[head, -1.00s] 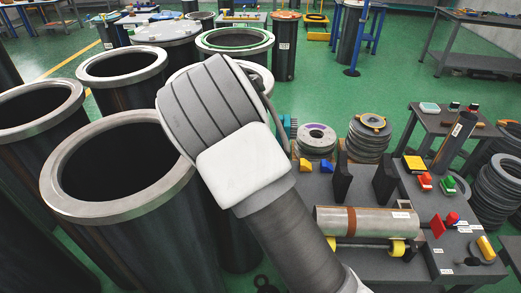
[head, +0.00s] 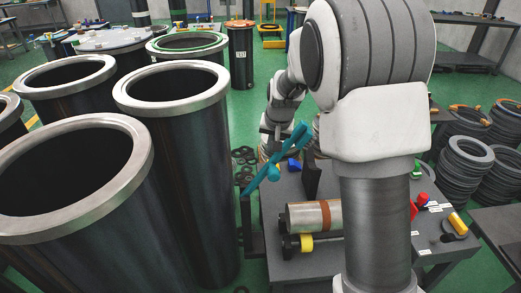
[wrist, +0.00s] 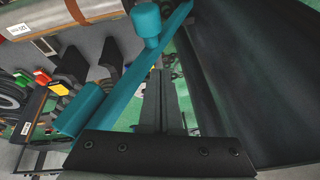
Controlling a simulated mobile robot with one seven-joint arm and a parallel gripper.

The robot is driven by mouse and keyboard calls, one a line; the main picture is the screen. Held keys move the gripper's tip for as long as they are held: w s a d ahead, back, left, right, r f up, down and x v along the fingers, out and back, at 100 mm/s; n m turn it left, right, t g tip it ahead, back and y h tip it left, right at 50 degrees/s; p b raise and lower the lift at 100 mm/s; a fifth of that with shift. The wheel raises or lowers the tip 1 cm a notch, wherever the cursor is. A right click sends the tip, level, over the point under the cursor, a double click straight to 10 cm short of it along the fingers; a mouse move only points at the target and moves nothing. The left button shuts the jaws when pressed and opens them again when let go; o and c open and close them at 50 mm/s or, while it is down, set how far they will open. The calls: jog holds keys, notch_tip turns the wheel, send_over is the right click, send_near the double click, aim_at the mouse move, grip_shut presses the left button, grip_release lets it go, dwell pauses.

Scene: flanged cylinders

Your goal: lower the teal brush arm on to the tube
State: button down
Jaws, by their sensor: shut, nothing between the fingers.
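The teal brush arm (head: 275,160) is raised and slanted in the head view, up and to the left of the tube. In the wrist view the teal brush arm (wrist: 122,80) runs diagonally, with a round knob near its upper end and a thicker cylinder at its lower left. The tube (head: 299,217) is grey with a brown band and lies level on rollers; its end also shows at the top left of the wrist view (wrist: 62,17). My gripper (wrist: 162,78) is shut and empty beside the brush arm. I cannot tell whether they touch. My arm hides the tube's right part.
Tall dark flanged cylinders (head: 178,150) crowd the left. A yellow roller wheel (head: 305,244) sits below the tube on the grey bench (head: 270,200). Dark upright blocks (head: 311,175) stand behind the tube. Stacked rings (head: 463,165) lie at the right.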

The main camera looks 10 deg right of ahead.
jog(key=d+f+m+t+y+b, duration=0.1)
jog(key=d+f+m+y+b, duration=0.1)
jog(key=d+f+y+b, duration=0.8)
jog(key=shift+s+d+f+m+b, duration=0.3)
jog(key=shift+d+f+b, duration=2.55)
jog(key=shift+f+b, duration=2.1)
jog(key=shift+f, duration=0.2)
jog(key=shift+d+r, duration=0.1)
